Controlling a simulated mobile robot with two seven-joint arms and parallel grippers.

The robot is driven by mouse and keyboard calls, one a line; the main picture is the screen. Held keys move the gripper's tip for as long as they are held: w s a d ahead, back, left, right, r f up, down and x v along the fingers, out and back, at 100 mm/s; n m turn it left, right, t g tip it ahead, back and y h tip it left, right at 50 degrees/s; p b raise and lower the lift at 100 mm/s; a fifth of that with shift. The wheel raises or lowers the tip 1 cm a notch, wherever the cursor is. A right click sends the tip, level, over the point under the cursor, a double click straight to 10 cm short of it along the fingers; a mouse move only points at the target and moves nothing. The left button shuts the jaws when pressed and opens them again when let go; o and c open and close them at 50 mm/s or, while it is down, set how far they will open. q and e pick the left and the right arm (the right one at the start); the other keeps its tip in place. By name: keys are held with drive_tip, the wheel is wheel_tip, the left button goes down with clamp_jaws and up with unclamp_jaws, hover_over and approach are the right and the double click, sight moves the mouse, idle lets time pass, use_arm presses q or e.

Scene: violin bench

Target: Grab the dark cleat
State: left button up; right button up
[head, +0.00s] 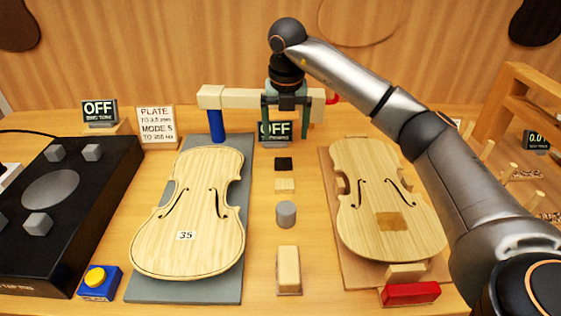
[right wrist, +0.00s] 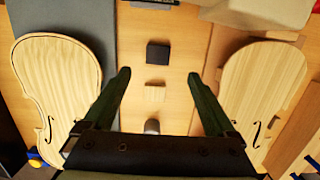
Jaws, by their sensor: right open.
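The dark cleat (head: 284,163) is a small black block lying flat on the bench between the two violin plates. It also shows in the right wrist view (right wrist: 158,54), ahead of the fingertips and roughly centred between them. My right gripper (head: 285,132) is open and empty, pointing down above and behind the cleat in the head view. In the right wrist view its two green fingers (right wrist: 158,73) are spread wide apart, with nothing between them touching. My left gripper is not in view.
A pale cleat (head: 285,186), a grey cylinder (head: 286,214) and a pale block (head: 288,268) line up in front of the dark cleat. Violin plates lie left (head: 190,215) and right (head: 385,215). A beam on a blue post (head: 217,126) and an OFF display stand behind.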

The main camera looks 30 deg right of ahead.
sight(283, 161)
drive_tip(key=f, duration=0.6)
drive_tip(key=w+f, duration=0.1)
drive_tip(key=f, duration=0.2)
drive_tip(key=shift+w+d+f+b, duration=0.1)
drive_tip(key=shift+d+f+b, duration=0.05)
drive_tip(key=shift+b, duration=0.15)
drive_tip(key=shift+c, duration=0.2)
drive_tip(key=c, duration=1.4)
